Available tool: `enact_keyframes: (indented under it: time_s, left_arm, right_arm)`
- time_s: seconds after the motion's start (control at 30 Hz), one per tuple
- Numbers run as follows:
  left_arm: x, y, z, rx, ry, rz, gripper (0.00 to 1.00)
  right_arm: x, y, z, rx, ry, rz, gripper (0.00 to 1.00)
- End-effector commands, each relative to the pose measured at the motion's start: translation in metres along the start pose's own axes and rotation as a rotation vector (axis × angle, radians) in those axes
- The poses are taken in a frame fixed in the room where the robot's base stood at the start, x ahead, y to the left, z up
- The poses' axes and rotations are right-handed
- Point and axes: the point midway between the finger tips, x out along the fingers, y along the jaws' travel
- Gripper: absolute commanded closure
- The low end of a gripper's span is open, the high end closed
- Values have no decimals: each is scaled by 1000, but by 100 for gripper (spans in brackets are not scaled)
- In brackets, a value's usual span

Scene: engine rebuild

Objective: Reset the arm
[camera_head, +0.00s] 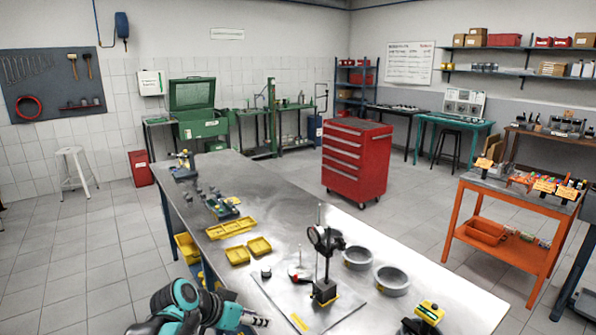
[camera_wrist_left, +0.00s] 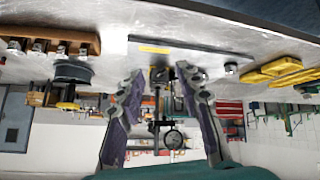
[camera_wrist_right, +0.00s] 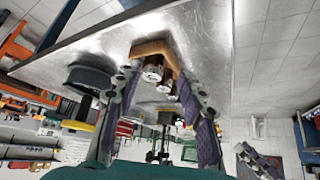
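My left arm, teal and black, comes in at the bottom left of the head view, and its gripper (camera_head: 262,321) is by the workbench's (camera_head: 300,215) near left edge. In the left wrist view the left gripper's fingers (camera_wrist_left: 160,75) stand apart with nothing between them. A dial gauge on a black stand (camera_head: 325,265) shows beyond them. In the right wrist view the right gripper's fingers (camera_wrist_right: 157,76) are apart and empty. A wooden block with metal cylindrical parts (camera_wrist_right: 154,48) lies beyond their tips. I cannot make out the right gripper in the head view.
Several grey rings (camera_head: 391,281) and yellow trays (camera_head: 231,228) lie on the bench. A yellow-topped black item (camera_head: 429,312) is at its near right. A red tool cabinet (camera_head: 356,162) and an orange cart (camera_head: 511,229) stand beyond.

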Motion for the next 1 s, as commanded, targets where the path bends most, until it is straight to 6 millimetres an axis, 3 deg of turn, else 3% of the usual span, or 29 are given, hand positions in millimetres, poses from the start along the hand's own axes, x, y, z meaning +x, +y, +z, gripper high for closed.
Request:
enact_keyframes:
  time_s: [0.2,0.4,0.5,0.7,1.0]
  left_arm:
    - [-51,31,80,-153,-84,-192,65]
    - [-82,41,150,-269,-97,-366,65]
    - [-90,41,174,-307,-87,-427,65]
    - [-96,40,195,-340,-74,-483,65]
    - [-96,40,196,-343,-72,-485,65]
  right_arm:
    - [0,0,0,0,0,0,60]
    - [0,0,0,0,0,0,60]
    - [0,0,0,0,0,0,60]
    - [0,0,0,0,0,0,60]
    - [0,0,0,0,0,0,60]
